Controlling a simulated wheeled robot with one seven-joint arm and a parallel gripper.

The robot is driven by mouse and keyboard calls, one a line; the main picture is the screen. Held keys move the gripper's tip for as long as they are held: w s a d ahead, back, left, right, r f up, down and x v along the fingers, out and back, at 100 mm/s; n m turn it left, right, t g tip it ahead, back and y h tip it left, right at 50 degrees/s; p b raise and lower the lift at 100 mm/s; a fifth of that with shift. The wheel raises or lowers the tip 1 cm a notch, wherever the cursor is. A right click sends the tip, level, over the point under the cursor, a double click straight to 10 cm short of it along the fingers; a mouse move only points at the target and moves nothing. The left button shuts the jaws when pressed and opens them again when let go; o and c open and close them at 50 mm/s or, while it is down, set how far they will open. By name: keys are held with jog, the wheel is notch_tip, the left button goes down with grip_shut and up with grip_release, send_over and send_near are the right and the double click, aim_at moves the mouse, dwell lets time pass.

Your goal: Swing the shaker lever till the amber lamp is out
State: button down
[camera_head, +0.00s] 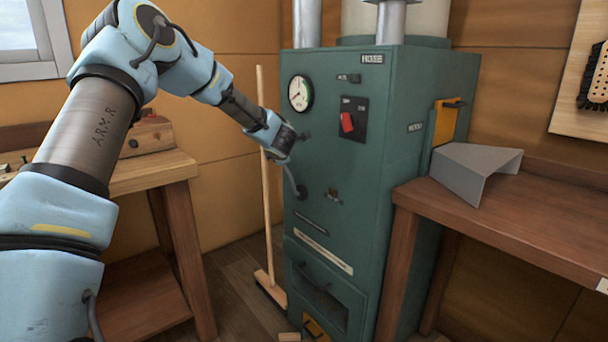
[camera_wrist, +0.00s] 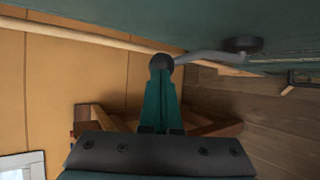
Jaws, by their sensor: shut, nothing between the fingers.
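The shaker lever (camera_head: 293,180) is a grey bent rod low on the left of the tall green machine's front (camera_head: 345,240). In the wrist view the lever (camera_wrist: 205,57) runs from a dark round pivot to a dark ball knob (camera_wrist: 160,62). My gripper (camera_wrist: 161,75) is shut, its green fingers together with their tips right at the knob. Whether they touch it I cannot tell. In the head view my wrist hides most of the fingers and the knob. I cannot make out an amber lamp in either view.
The machine's front bears a dial gauge (camera_head: 300,93) and a red switch (camera_head: 347,122). A broom (camera_head: 264,180) leans at its left, beside a wooden bench (camera_head: 160,175). A table (camera_head: 520,225) with a bent grey sheet-metal piece (camera_head: 470,172) stands right.

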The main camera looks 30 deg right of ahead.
jog(key=shift+w+a, duration=0.1)
jog(key=shift+w, duration=0.4)
jog(key=shift+a+f, duration=0.1)
jog(key=shift+p, duration=0.3)
